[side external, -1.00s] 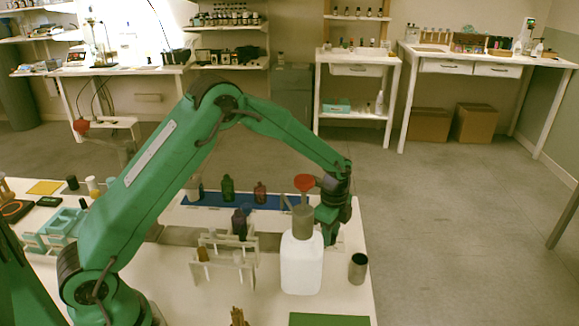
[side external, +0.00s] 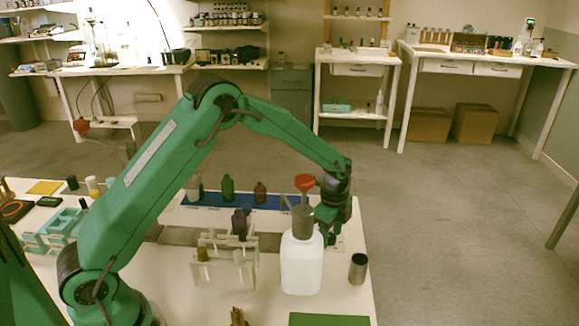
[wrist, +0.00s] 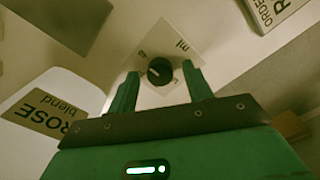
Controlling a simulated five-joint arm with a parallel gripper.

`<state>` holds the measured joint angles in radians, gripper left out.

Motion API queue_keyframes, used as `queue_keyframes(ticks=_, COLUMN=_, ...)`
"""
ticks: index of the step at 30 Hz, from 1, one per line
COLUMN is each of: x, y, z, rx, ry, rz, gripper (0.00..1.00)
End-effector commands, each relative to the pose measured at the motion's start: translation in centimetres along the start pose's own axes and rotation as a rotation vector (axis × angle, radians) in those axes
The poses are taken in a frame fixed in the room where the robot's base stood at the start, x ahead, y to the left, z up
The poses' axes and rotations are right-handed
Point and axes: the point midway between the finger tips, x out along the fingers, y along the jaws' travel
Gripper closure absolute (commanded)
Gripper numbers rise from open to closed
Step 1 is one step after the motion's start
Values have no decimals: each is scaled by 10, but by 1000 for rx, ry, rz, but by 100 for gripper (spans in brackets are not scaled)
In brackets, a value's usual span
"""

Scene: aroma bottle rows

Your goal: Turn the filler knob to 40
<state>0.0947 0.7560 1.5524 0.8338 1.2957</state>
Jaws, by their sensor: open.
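The filler knob (wrist: 160,71) is a round black knob on a white diamond-set plate (wrist: 176,38) marked "ml" in the wrist view. My gripper (wrist: 161,74) is open, with one green finger on each side of the knob. I cannot tell whether either finger touches it. In the side view my gripper (side external: 330,232) points down behind a white bottle (side external: 302,262), which hides part of it and the knob.
The wrist view shows a "ROSE blend" label (wrist: 48,112) at left and an "ORDER" card (wrist: 275,10) at upper right.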

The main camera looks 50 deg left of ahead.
Motion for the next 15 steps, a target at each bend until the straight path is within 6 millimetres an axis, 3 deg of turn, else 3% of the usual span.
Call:
queue_keyframes(ticks=8, x=-19, y=-1, z=0, rx=0, ry=1, rz=-3, gripper=50)
queue_keyframes(ticks=15, x=-50, y=-1, z=0, rx=0, ry=1, rz=-4, gripper=50)
